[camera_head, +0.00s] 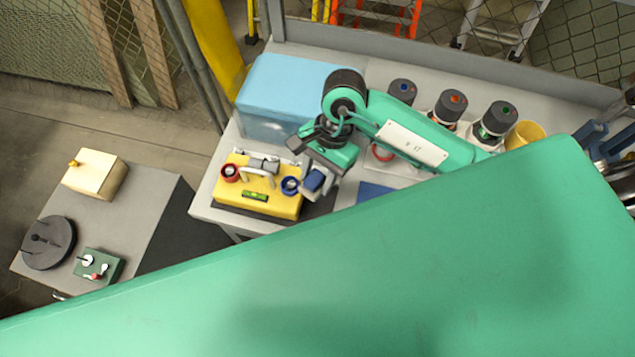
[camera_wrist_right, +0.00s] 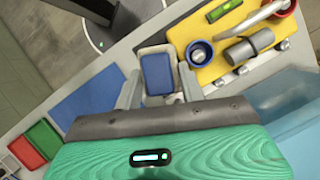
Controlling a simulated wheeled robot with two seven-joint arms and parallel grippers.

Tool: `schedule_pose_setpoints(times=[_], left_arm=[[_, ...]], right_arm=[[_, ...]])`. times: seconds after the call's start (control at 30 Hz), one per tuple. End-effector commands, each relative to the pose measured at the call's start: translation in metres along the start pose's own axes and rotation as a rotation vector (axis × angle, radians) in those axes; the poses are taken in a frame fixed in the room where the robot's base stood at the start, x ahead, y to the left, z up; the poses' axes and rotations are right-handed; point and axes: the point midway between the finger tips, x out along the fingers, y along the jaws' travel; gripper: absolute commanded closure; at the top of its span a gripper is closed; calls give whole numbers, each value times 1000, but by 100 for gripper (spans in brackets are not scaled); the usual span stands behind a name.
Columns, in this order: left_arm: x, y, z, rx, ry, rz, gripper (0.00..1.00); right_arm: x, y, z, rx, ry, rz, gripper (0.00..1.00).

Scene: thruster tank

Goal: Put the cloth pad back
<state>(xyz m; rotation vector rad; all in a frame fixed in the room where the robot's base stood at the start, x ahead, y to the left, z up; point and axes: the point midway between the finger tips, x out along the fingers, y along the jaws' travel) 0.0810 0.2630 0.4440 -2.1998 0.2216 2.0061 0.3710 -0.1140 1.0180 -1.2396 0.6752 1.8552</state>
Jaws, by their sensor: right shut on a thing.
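The cloth pad (camera_wrist_right: 157,74) appears as a blue rectangle with a pale grey-white body or backing, between the fingers of my right gripper (camera_wrist_right: 158,88) in the right wrist view. In the head view the blue pad (camera_head: 313,181) hangs at the tip of my right gripper (camera_head: 318,172), just right of the yellow unit (camera_head: 258,190). The gripper is shut on it. I cannot tell how far above the bench the pad is. A flat blue mat (camera_wrist_right: 91,95) lies on the bench left of the pad in the wrist view; it partly shows in the head view (camera_head: 372,193). My left gripper is not in view.
The yellow unit bears a red ring, a blue ring, a metal handle and a level. A light blue box (camera_head: 285,92) stands behind it. Several dark-topped canisters (camera_head: 450,104) and a yellow cup (camera_head: 525,135) stand at the back right. Red (camera_wrist_right: 22,154) and green (camera_wrist_right: 42,138) trays lie beyond the mat.

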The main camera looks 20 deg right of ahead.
Motion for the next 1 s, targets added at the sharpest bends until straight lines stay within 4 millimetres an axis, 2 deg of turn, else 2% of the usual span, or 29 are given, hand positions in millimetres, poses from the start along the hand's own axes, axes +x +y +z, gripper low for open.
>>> schedule_pose_setpoints(times=[0.5, 1.0], left_arm=[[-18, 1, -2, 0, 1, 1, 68], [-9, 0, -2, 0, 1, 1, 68]], right_arm=[[54, 0, -22, 1, -1, 0, 76], [62, -1, -26, -1, 2, -2, 76]])
